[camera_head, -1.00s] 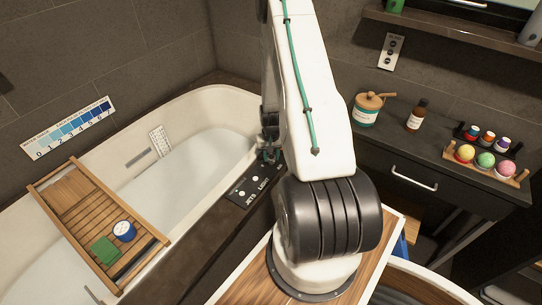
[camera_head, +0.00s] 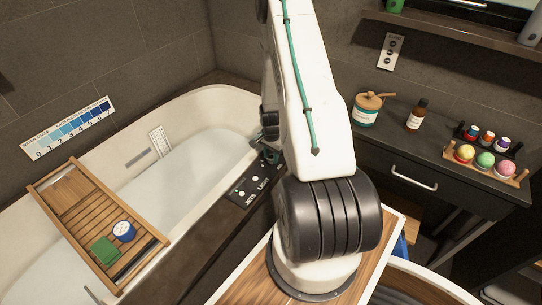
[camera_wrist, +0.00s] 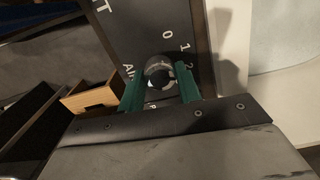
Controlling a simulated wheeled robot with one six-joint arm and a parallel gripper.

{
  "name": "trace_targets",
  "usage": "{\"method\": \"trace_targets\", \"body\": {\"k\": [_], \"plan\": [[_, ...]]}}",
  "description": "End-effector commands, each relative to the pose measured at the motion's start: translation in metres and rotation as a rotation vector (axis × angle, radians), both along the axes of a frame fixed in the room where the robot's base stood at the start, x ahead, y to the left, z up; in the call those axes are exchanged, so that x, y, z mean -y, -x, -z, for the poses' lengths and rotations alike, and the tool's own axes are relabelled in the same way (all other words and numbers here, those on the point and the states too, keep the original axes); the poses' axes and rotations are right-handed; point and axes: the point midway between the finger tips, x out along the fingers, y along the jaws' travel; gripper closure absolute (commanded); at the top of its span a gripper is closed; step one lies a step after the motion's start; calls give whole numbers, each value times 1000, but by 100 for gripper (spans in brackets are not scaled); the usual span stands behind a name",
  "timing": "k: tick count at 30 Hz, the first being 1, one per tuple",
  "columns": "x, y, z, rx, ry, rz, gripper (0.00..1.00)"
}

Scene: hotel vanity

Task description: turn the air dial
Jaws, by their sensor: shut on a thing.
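The air dial (camera_wrist: 160,76) is a round dark knob with a bright ring on a black control panel (camera_wrist: 140,30). In the wrist view it sits between the two green fingers of my gripper (camera_wrist: 161,90), which is shut on it. The numbers 0, 1 and 2 run beside the dial, and part of the label "AIR" shows at its left. In the head view my gripper (camera_head: 268,156) is at the far end of the panel (camera_head: 247,190), and my arm hides part of it. The dial itself is hidden there.
The panel also carries jets and light controls on the tub's ledge. The white bathtub (camera_head: 190,105) holds water, with a wooden tray (camera_head: 75,200) across it. A dark vanity (camera_head: 440,160) with a jar, a bottle and coloured balls stands at the right.

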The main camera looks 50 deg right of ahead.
Motion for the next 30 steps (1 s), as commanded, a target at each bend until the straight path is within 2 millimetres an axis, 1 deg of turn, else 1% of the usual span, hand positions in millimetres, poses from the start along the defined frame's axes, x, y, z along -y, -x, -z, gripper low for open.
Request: {"method": "trace_targets", "body": {"k": [9,22,23,24,25,30], "plan": [[0,0,0,0,0,76,89],[0,0,0,1,0,82,89],[0,0,0,1,0,82,58],[0,0,0,1,0,82,47],[0,0,0,1,0,82,44],[0,0,0,0,0,82,44]]}}
